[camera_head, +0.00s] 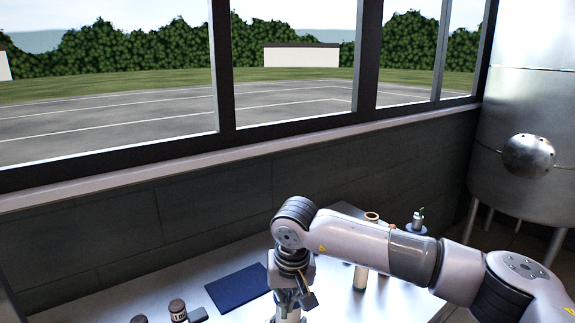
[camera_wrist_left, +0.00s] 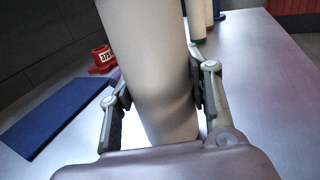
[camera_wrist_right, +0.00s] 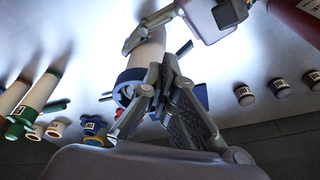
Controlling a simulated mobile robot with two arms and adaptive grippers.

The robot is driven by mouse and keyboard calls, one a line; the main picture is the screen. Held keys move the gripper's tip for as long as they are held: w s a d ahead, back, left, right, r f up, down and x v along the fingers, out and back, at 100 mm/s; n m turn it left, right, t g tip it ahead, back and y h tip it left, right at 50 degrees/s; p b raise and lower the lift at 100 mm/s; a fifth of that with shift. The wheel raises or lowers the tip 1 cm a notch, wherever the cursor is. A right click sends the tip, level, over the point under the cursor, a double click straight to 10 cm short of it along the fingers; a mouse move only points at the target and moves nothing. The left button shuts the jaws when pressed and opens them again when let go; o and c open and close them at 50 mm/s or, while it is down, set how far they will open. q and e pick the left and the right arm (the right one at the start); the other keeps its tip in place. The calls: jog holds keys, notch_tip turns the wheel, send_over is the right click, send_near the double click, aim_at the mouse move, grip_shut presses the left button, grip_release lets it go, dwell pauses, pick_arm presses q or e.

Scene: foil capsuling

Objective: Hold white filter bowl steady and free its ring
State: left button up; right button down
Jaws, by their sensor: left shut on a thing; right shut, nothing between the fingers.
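The white filter bowl (camera_wrist_left: 150,60) is a large pale cylinder in the left wrist view. My left gripper (camera_wrist_left: 160,105) is shut on it, with a finger on each side. In the right wrist view the pale bowl (camera_wrist_right: 150,52) shows between the grippers, with a blue ring (camera_wrist_right: 124,90) at its near end. My right gripper (camera_wrist_right: 162,78) is shut and empty, its fingertips close beside the ring. I cannot tell whether they touch it. In the head view my right gripper (camera_head: 292,297) points down over the bench, and my left gripper is not visible there.
A dark blue mat (camera_head: 238,290) lies on the metal bench, left of my right gripper. Small dark jars (camera_head: 177,310) stand further left. A tall pale cylinder (camera_head: 362,262) stands behind my right arm. A steel tank (camera_head: 530,100) stands at right.

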pick_arm(q)
jog(key=shift+a+f, duration=0.1)
jog(key=shift+f, duration=0.05)
pick_arm(e)
jog(key=shift+d+f, duration=0.2)
jog(key=shift+d, duration=0.2)
jog(key=shift+w+d+f, duration=0.15)
jog(key=shift+d, duration=1.05)
notch_tip(320, 180, up, 6)
jog(key=shift+r, duration=0.2)
dwell(0.6)
